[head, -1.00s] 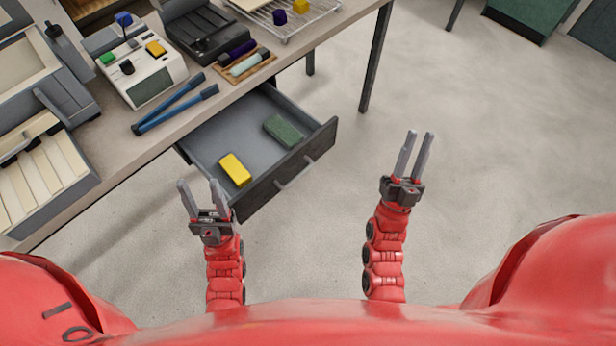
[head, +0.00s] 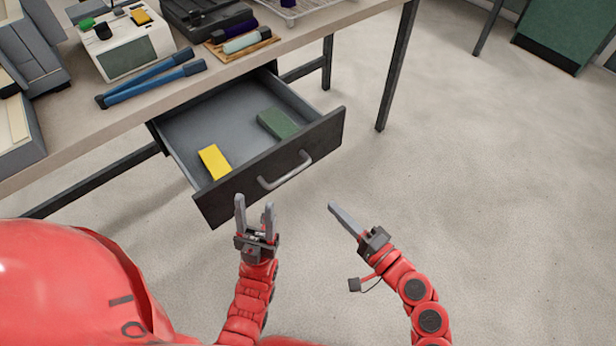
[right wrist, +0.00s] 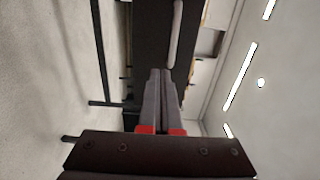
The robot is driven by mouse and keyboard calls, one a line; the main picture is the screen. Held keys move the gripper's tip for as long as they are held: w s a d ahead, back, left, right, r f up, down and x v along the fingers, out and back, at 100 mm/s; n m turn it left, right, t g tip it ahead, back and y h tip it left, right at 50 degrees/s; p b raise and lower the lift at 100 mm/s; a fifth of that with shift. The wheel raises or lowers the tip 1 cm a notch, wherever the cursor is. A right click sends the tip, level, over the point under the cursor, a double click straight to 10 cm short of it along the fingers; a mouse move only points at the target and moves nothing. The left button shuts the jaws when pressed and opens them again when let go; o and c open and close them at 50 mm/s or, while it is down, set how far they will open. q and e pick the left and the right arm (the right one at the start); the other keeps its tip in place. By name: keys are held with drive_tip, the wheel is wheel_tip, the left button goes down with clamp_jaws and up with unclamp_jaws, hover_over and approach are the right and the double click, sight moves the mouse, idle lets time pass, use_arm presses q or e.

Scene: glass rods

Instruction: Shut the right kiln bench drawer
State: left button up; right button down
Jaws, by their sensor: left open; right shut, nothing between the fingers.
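The kiln bench drawer (head: 222,186) hangs pulled out from under the bench, with a dark front and a pale bar handle (head: 285,170). A yellow block (head: 214,161) and a green block (head: 278,123) lie inside it. My left gripper (head: 254,207) is open and empty, just in front of the drawer front's lower left part. My right gripper (head: 333,207) is shut and empty, to the right of the handle and apart from it. In the right wrist view the shut fingers (right wrist: 160,75) point toward the dark drawer front (right wrist: 148,40), with the handle (right wrist: 175,35) upright in the picture.
The bench top (head: 75,150) carries blue-handled tongs (head: 150,82), a white device (head: 125,52), a wooden board with rods (head: 240,42) and a wire rack (head: 290,10). A bench leg (head: 397,70) stands right of the drawer.

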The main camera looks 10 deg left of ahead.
sight(291, 164)
drive_tip(key=p+x, duration=0.2)
drive_tip(key=x, duration=1)
drive_tip(key=shift+w+a+r, duration=0.1)
drive_tip(key=shift+w+a, duration=0.5)
drive_tip(key=shift+a, duration=0.1)
drive_tip(key=shift+w, duration=0.1)
drive_tip(key=shift+w+a, duration=0.2)
drive_tip(key=shift+a, duration=0.1)
drive_tip(key=b+x, duration=0.2)
drive_tip(key=x, duration=0.4)
drive_tip(key=b+x, duration=0.2)
drive_tip(key=x, duration=0.5)
drive_tip(key=shift+w+a+f, duration=0.1)
drive_tip(key=shift+a+f, duration=0.05)
drive_tip(key=shift+f, duration=0.05)
drive_tip(key=b+x, duration=0.8)
drive_tip(key=x, duration=0.3)
drive_tip(key=shift+b, duration=0.4)
drive_tip(key=shift+w+a+r+b, duration=0.1)
drive_tip(key=shift+w+a+b, duration=0.3)
drive_tip(key=shift+a+b, duration=0.1)
drive_tip(key=shift+r, duration=0.3)
